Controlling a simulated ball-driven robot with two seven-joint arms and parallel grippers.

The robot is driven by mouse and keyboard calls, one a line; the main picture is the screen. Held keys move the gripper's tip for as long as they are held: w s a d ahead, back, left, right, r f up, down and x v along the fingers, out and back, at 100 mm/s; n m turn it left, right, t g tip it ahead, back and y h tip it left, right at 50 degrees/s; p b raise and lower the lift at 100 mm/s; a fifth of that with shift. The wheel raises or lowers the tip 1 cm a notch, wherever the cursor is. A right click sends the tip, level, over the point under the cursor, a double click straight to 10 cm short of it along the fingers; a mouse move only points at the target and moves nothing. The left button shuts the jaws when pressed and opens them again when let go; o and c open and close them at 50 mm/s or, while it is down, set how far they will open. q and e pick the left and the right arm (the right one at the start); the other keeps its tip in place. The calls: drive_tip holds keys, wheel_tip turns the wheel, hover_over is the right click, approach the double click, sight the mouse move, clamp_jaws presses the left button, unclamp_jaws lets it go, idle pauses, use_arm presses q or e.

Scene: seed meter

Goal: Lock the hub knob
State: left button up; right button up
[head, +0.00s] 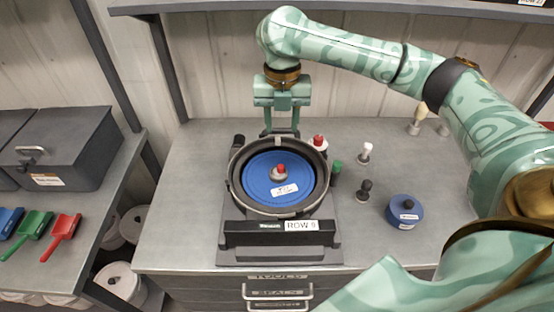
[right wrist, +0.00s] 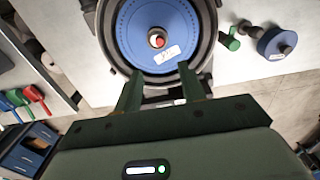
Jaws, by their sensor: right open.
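The seed meter (head: 233,200) stands on the bench, with a blue disc (head: 258,182) lying in its round dark housing. The hub knob (head: 281,170), red on a pale base, is at the disc's middle; it also shows in the right wrist view (right wrist: 157,40). A white label lies on the disc beside it. My right gripper (head: 281,132) is open and empty, pointing down at the back rim of the housing, behind the knob. In the right wrist view its two green fingers (right wrist: 158,80) stand apart, short of the knob. My left gripper is not in view.
A red-and-white piece (head: 319,142) and a green knob (head: 336,167) stand close around the housing. Small white (head: 365,152) and black (head: 365,190) pieces and a blue canister (head: 405,211) stand to the right. A shelf (head: 400,5) hangs above. The left of the bench is clear.

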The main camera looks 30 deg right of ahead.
drive_tip(key=b, duration=0.2)
hover_over(281, 166)
wheel_tip(281, 166, down, 5)
drive_tip(key=shift+s+f, duration=0.1)
drive_tip(key=shift+f, duration=0.1)
wheel_tip(281, 166, down, 7)
drive_tip(key=b, duration=0.2)
drive_tip(key=shift+b, duration=0.35)
drive_tip(key=shift+f, duration=0.6)
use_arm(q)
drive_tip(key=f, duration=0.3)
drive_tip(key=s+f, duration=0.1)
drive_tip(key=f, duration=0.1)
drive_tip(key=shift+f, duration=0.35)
use_arm(e)
clamp_jaws()
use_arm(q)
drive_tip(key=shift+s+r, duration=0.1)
